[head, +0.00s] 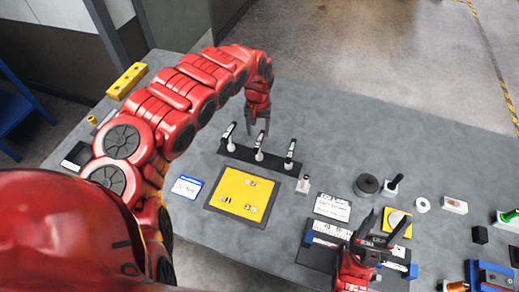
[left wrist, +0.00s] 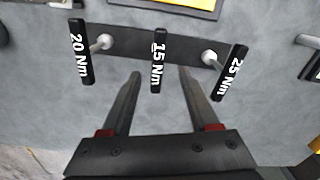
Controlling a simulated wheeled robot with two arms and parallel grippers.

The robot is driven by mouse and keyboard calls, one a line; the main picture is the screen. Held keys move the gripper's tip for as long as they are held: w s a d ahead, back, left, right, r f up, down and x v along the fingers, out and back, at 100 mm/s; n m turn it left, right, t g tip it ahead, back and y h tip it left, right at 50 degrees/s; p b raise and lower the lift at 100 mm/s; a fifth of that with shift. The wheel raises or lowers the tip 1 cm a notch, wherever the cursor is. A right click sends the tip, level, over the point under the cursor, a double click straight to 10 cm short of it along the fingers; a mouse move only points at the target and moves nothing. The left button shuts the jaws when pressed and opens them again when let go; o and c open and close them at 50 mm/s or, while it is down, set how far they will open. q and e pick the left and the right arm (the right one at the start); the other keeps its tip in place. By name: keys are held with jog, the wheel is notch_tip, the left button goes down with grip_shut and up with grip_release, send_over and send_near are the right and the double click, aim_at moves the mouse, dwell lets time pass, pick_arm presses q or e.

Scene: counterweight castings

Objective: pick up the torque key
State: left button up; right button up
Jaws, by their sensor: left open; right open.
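Three torque keys with black, white-lettered handles stand in a black rack (head: 275,164), which also shows in the left wrist view (left wrist: 130,42). The left wrist view shows the 20 Nm key (left wrist: 80,52) at left, the 15 Nm key (left wrist: 158,60) in the middle and the 25 Nm key (left wrist: 231,73) at right. In the head view they stand as a left key (head: 229,134), a middle key (head: 259,146) and a right key (head: 290,154). My left gripper (head: 257,126) is open and empty, its fingertips (left wrist: 160,76) pointing toward the middle key. My right gripper (head: 385,222) is open.
A yellow plate (head: 238,194) lies in front of the rack, with a blue-edged card (head: 186,187) to its left. A white sign (head: 333,206), a dark disc (head: 367,184) and a black-handled tool (head: 393,184) stand at right. Bare table lies behind the rack.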

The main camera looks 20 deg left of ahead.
aim_at(259, 141)
pick_arm(q)
notch_tip(259, 141, down, 3)
jog(key=shift+s+f, duration=0.1)
jog(key=shift+s, duration=0.05)
jog(key=f+b, duration=0.5)
jog(key=shift+w+d+f, duration=0.15)
jog(key=shift+w+f, duration=0.1)
jog(key=shift+r, duration=0.1)
jog(key=shift+s, duration=0.1)
grip_shut()
dwell(1.0)
